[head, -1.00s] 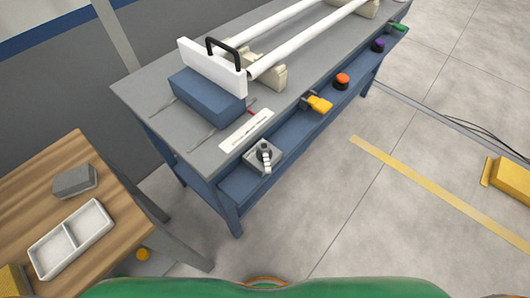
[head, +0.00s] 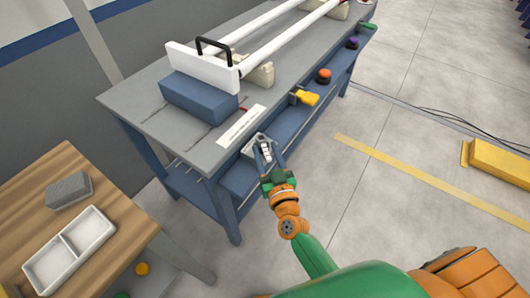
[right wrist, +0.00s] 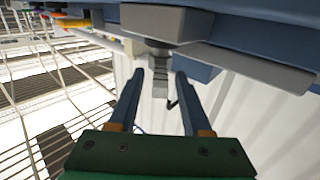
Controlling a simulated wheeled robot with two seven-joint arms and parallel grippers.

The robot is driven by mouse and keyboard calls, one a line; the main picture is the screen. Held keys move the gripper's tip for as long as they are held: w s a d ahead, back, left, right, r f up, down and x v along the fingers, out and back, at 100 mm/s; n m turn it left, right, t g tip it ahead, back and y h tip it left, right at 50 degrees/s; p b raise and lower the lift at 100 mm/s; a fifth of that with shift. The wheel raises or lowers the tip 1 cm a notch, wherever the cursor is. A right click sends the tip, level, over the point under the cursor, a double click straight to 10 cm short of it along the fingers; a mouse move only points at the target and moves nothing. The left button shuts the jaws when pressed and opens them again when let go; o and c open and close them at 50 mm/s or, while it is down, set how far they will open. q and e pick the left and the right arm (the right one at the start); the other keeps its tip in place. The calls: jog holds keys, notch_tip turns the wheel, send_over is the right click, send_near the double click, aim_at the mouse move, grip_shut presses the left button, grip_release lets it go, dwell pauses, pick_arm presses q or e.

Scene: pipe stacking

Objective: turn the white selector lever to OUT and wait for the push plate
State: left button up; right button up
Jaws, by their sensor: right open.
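The white selector lever (head: 266,152) sits on a grey box at the front edge of the blue bench. In the right wrist view the lever (right wrist: 160,82) hangs below its mount, between my finger tips. My right gripper (head: 267,155) is open around the lever, with a finger on each side; it also shows in the right wrist view (right wrist: 160,75). I cannot tell whether the fingers touch it. The OUT marking cannot be read. The white push plate (head: 203,68) with a black handle stands upright by a blue block, at the near ends of two white pipes. My left gripper is out of view.
A yellow part (head: 306,96), an orange-red button (head: 323,76) and a purple one (head: 352,42) line the bench front. A wooden table (head: 130,215) with a white divided tray (head: 67,241) stands at left. The floor right of the bench is mostly open.

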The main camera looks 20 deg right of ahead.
grip_shut()
dwell(1.4)
